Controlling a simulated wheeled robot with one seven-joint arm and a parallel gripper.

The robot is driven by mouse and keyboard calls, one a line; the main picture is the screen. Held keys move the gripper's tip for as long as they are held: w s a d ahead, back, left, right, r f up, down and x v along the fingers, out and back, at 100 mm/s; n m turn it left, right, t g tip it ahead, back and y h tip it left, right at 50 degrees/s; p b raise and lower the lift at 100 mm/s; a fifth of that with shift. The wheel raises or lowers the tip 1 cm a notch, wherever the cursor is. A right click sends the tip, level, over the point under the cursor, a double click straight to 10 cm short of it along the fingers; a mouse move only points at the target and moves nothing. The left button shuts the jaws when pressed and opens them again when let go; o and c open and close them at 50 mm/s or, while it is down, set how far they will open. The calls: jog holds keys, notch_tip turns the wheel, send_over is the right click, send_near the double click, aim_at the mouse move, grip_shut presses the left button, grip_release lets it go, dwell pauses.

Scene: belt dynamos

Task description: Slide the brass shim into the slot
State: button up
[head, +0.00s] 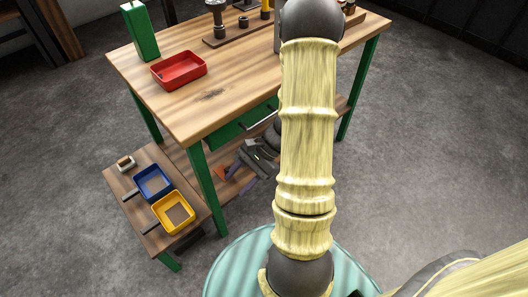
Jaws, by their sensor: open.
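I cannot make out a brass shim or its slot for certain. A dark wooden fixture board (229,37) with metal posts and a small yellow part (265,10) stands at the back of the workbench; its details are too small to tell, and my arm covers its right side. My gripper (239,180) hangs beside the workbench's front edge, below the green drawer, partly behind my arm. Its fingers point down and left, and it is open. I see nothing held between them.
The wooden workbench (215,95) has green legs. A red tray (179,70) and green box (140,30) stand on its left. A low side table (128,193) holds a blue bin (138,185), yellow bin (158,217) and small pale block (125,163). Grey floor is clear at left.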

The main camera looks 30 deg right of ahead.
jog(key=w+d+f+m+t+h+b, duration=0.1)
jog(key=d+f+m+t+h+b, duration=0.1)
jog(key=d+f+m+t, duration=0.6)
jog(key=w+d+f+m+t+h+b, duration=0.1)
jog(key=d+f+m+t+h+b, duration=0.2)
jog(key=d+f+m+t, duration=0.6)
jog(key=d+m+h, duration=0.2)
jog(key=d+m, duration=0.1)
jog(key=d, duration=0.3)
jog(key=shift+w+d+f+t+h, duration=0.15)
jog(key=shift+w+d+t+h, duration=0.15)
jog(key=shift+w+d+t, duration=0.1)
jog(key=shift+b, duration=0.3)
jog(key=w+b, duration=0.2)
jog(key=w, duration=0.1)
jog(key=w+a+b, duration=0.1)
jog(key=w+b, duration=0.1)
jog(key=w, duration=0.2)
jog(key=w+b, duration=0.2)
jog(key=w, duration=0.2)
jog(key=shift+w+a+f, duration=0.15)
jog(key=shift+a, duration=0.25)
jog(key=shift+w+r, duration=0.2)
jog(key=shift+w, duration=0.2)
